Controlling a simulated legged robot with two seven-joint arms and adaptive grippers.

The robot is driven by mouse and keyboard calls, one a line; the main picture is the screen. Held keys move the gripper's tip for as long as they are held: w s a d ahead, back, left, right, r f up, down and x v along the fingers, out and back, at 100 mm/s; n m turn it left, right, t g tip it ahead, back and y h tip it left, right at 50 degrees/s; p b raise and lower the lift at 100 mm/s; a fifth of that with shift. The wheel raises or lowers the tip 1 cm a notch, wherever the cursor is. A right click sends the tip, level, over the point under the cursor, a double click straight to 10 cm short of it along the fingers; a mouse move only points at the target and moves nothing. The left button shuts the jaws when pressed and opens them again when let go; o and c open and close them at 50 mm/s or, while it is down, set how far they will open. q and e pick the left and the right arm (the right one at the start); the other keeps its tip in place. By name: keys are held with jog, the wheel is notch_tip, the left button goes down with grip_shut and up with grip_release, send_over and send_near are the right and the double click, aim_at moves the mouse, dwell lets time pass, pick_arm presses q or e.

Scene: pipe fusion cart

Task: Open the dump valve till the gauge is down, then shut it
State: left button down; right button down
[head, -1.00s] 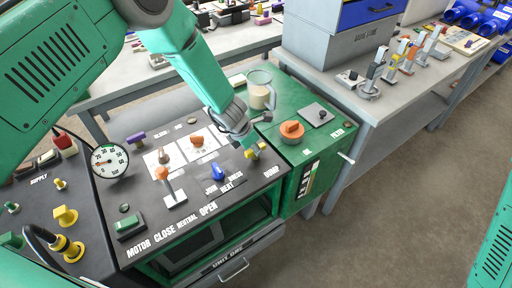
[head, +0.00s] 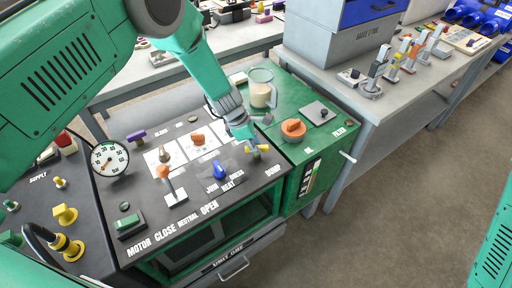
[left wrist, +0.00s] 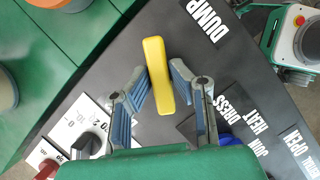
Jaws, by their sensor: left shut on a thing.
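The dump valve's yellow handle (head: 264,149) stands at the right of the dark panel, above the DUMP label. In the left wrist view, the handle (left wrist: 163,75) lies slightly tilted between the fingers. My left gripper (head: 253,147) comes down on it from above and is shut on it, with a padded finger on each side; the left wrist view shows this gripper (left wrist: 160,82) close up. The round white gauge (head: 110,160) stands at the panel's left, its red needle pointing to the lower left, low on the scale. My right gripper is out of view.
An orange-handled lever (head: 168,183), a blue knob (head: 218,170) and a green button (head: 127,223) share the panel. A clear jug (head: 262,90) and an orange cap (head: 292,129) stand on the green cart top to the right. Yellow supply valves (head: 64,214) are at left.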

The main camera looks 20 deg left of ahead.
pick_arm(q)
jog(key=shift+w+a+f+m+g+b, duration=0.15)
jog(key=shift+m+g+b, duration=0.15)
jog(key=shift+m+b, duration=0.5)
jog(key=m+g+b, duration=0.1)
jog(key=m, duration=0.1)
jog(key=m+b, duration=0.1)
jog(key=m, duration=0.2)
jog(key=shift+g+b, duration=0.35)
jog(key=shift+g, duration=0.05)
jog(key=m+b, duration=0.1)
jog(key=m, duration=0.1)
jog(key=m+g+b, duration=0.1)
jog(key=m, duration=0.1)
jog(key=shift+d+g+b, duration=0.2)
jog(key=shift+g+b, duration=0.1)
jog(key=shift+b, duration=0.05)
jog(key=shift+r+m, duration=0.2)
jog(key=shift+m, duration=0.2)
jog(key=c, duration=1.5)
grip_release()
jog(key=shift+y, duration=0.3)
